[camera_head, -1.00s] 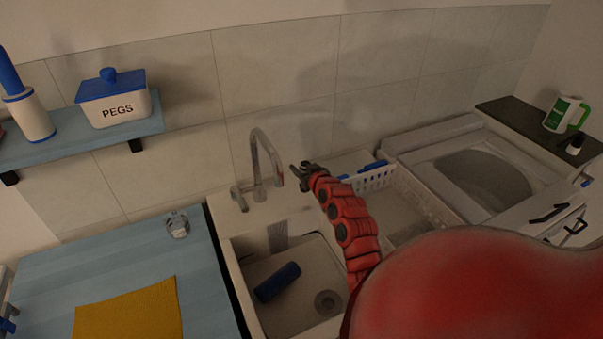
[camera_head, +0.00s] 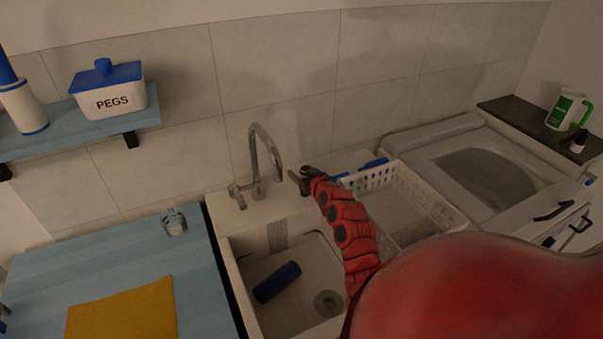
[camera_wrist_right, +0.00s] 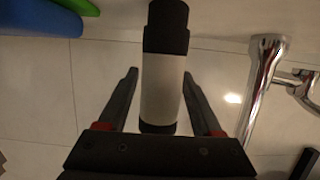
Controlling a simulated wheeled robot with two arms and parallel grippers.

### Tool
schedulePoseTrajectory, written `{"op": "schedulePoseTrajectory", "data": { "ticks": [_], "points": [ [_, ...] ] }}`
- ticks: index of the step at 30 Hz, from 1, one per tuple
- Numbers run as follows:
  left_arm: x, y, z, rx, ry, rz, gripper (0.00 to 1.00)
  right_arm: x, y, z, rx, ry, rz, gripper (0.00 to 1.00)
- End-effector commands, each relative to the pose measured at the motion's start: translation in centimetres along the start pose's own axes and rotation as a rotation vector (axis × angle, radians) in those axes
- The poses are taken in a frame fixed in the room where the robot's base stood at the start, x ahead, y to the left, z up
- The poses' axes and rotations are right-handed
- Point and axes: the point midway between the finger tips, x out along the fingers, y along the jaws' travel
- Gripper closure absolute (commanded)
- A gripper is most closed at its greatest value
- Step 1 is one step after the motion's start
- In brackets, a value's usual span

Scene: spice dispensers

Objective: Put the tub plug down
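My right gripper (camera_head: 297,182) is over the back ledge of the sink (camera_head: 285,324), just right of the tap. In the right wrist view, its two fingers (camera_wrist_right: 160,72) stand apart on either side of a pale cylinder with black ends (camera_wrist_right: 163,85). Narrow gaps show between the cylinder and the fingers, and I cannot tell if this is the tub plug. In the head view a small dark piece (camera_head: 311,171) shows at the gripper, too small to make out. A round drain (camera_head: 328,303) is in the basin floor. My left gripper is not seen.
The chrome tap (camera_head: 262,160) stands close left of the gripper and shows in the wrist view (camera_wrist_right: 262,85). A blue cylinder (camera_head: 277,281) lies in the basin. A white basket (camera_head: 379,179) is to the right. The blue worktop (camera_head: 120,252) carries a yellow cloth (camera_head: 124,312).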

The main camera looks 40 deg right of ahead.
Motion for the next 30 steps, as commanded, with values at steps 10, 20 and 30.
{"op": "schedulePoseTrajectory", "data": {
  "ticks": [10,20,30],
  "points": [
    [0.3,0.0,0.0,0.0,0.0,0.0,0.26,-0.1,0.0,-0.2,0.0,0.0,0.0,0.27],
    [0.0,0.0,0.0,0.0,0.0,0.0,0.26,-3.6,0.1,-0.1,-0.004,0.002,0.001,0.27],
    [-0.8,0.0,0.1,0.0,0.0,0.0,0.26,-9.6,0.1,-0.1,-0.002,0.0,0.003,0.27]
  ]
}}
